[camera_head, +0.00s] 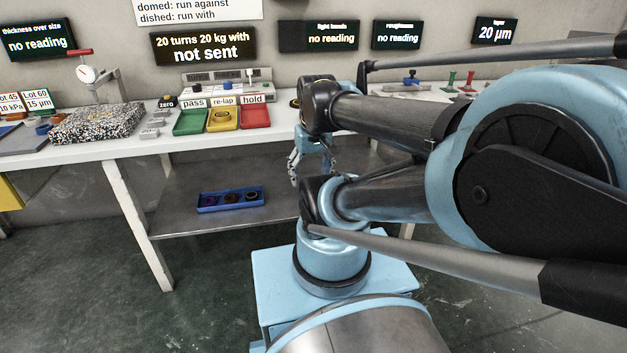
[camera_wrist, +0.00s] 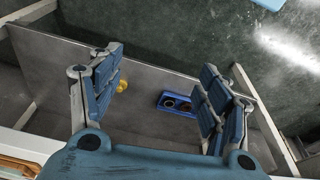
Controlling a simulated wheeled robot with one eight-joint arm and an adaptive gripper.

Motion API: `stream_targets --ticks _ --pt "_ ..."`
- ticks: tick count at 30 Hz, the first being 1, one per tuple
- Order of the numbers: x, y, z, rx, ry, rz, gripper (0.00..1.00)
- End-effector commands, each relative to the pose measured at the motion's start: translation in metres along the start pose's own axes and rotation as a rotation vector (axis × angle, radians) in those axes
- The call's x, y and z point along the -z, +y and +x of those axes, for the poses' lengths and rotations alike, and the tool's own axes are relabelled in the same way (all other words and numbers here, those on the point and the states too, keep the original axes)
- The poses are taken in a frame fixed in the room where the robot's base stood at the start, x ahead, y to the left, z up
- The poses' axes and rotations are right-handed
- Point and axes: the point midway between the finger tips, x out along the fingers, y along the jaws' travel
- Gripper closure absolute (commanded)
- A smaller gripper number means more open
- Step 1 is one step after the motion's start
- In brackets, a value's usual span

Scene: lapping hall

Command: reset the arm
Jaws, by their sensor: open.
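My gripper (camera_head: 310,165) hangs at the front edge of the bench (camera_head: 90,153), partly hidden behind my own arm in the head view. In the wrist view my gripper (camera_wrist: 158,80) has its two blue finger pads wide apart with nothing between them. My arm is bent and reaches forward across the right half of the head view. Below the open fingers, the wrist view shows the lower shelf (camera_wrist: 140,118) and a blue tray (camera_wrist: 178,104) holding dark rings.
Pass (camera_head: 190,123), re-lap (camera_head: 224,119) and hold (camera_head: 256,117) trays stand on the bench left of my gripper; re-lap holds a ring. A dial gauge (camera_head: 87,74) stands over a speckled block (camera_head: 98,123). Open floor (camera_head: 90,270) lies at front left.

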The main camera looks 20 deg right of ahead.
Motion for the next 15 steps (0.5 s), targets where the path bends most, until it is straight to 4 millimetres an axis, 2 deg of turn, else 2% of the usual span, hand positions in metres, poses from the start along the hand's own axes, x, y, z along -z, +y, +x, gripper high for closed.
stream_targets --ticks 1,4,15 --pt "-0.008 0.003 0.006 -0.007 -0.001 0.020 0.30" --pt "-0.017 0.006 0.012 -0.017 -0.002 0.048 0.30" --pt "-0.020 0.006 0.014 -0.020 -0.002 0.058 0.30"
